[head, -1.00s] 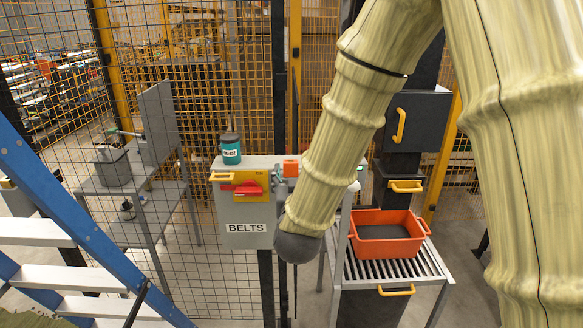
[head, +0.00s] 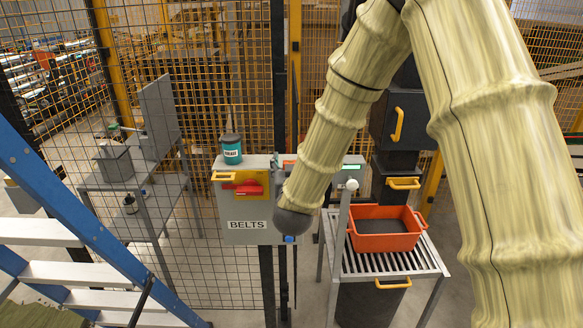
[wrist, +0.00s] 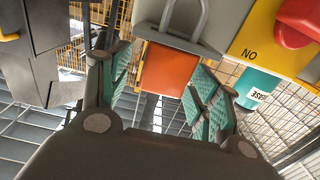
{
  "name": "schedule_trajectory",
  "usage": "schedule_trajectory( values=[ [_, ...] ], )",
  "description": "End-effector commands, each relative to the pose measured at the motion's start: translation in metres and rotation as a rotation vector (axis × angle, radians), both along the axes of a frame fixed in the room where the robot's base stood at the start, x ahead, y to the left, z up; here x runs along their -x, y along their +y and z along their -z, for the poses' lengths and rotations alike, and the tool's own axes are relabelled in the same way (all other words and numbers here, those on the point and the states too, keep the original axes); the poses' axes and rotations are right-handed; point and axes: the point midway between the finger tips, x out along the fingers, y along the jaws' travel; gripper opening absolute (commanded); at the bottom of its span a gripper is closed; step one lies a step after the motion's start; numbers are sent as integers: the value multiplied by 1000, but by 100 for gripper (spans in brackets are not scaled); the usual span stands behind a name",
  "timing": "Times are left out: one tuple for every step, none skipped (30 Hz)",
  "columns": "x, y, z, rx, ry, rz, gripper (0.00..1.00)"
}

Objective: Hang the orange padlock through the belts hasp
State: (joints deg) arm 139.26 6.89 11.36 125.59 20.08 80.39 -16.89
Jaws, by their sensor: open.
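The orange padlock (wrist: 168,70) shows in the wrist view between the two green-padded fingers of my gripper (wrist: 160,92). The gripper is open, with a gap on both sides of the orange body. A grey U-shaped loop (wrist: 203,15) and a dark grey plate stand above the body in that view. I cannot tell whether the loop passes through the hasp. The grey BELTS box (head: 245,210) carries a yellow plate with a red switch handle (head: 249,188). In the head view, my forearm hides the gripper and most of the padlock.
A teal grease tin (head: 231,150) stands on top of the box. An orange crate (head: 386,238) sits on a roller table to the right. A blue ladder (head: 75,215) is at the left, and mesh fencing stands behind.

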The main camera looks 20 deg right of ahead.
Motion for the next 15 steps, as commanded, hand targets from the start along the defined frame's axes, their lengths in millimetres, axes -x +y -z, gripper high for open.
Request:
schedule_trajectory(
  values=[
    [-1, 0, 0, 0, 0, 0, 62],
    [-1, 0, 0, 0, 0, 0, 62],
    [-1, 0, 1, 0, 0, 0, 62],
    [-1, 0, 1, 0, 0, 0, 62],
    [-1, 0, 0, 0, 0, 0, 62],
    [0, 0, 0, 0, 0, 0, 62],
    [0, 0, 0, 0, 0, 0, 57],
    [0, 0, 0, 0, 0, 0, 52],
    [0, 0, 0, 0, 0, 0, 44],
    [0, 0, 0, 0, 0, 0, 39],
    [0, 0, 0, 0, 0, 0, 33],
    [0, 0, 0, 0, 0, 0, 26],
    [0, 0, 0, 0, 0, 0, 21],
    [0, 0, 0, 0, 0, 0, 15],
    [0, 0, 0, 0, 0, 0, 10]
  ],
)
